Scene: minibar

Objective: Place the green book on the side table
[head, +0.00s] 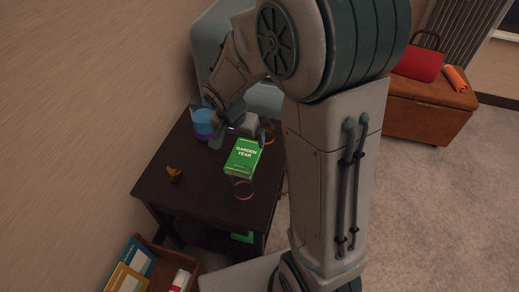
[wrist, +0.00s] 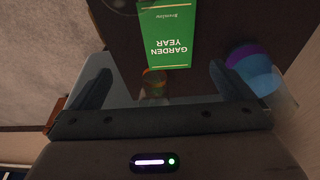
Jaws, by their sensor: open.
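The green book (head: 243,157), with "Garden Year" on its cover, appears to lie flat on the dark side table (head: 205,185), near its right side. It also shows in the wrist view (wrist: 166,32), with its title upside down. My gripper (head: 238,133) is at the book's far end, above the table. In the wrist view my gripper (wrist: 158,72) has its fingers spread wide, with nothing held between them. The book's near edge is just ahead of the fingers in that view. I cannot tell the exact height gap between fingers and book.
A small orange-brown object (head: 173,174) and a pinkish ring (head: 243,188) are on the table. A brown ottoman (head: 425,118) holds a red bag (head: 418,64). A crate with books (head: 150,268) stands in front.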

